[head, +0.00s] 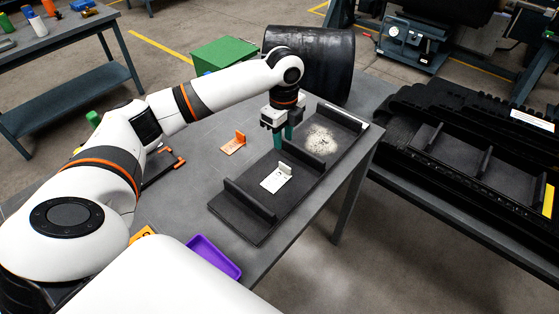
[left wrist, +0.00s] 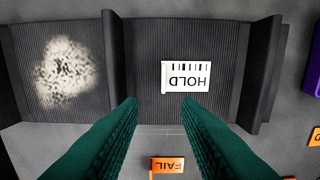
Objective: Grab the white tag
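The white tag (head: 276,179) lies on a dark ribbed belt piece (head: 240,218), between two of its upright cleats. In the left wrist view the white tag (left wrist: 185,77) shows a barcode and the word HOLD, upside down. My left gripper (head: 282,142) points down above the belt piece, behind the tag in the head view. Its green fingers (left wrist: 160,105) are apart with nothing between them, and the tag shows beyond their tips. My right gripper is not in view.
An orange FAIL tag (head: 234,144) stands on the grey table (head: 190,206) beside the belt. A pale powdery patch (head: 321,139) lies on the belt. A purple tray (head: 214,257) sits near the table edge. A black roll (head: 322,62) stands behind.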

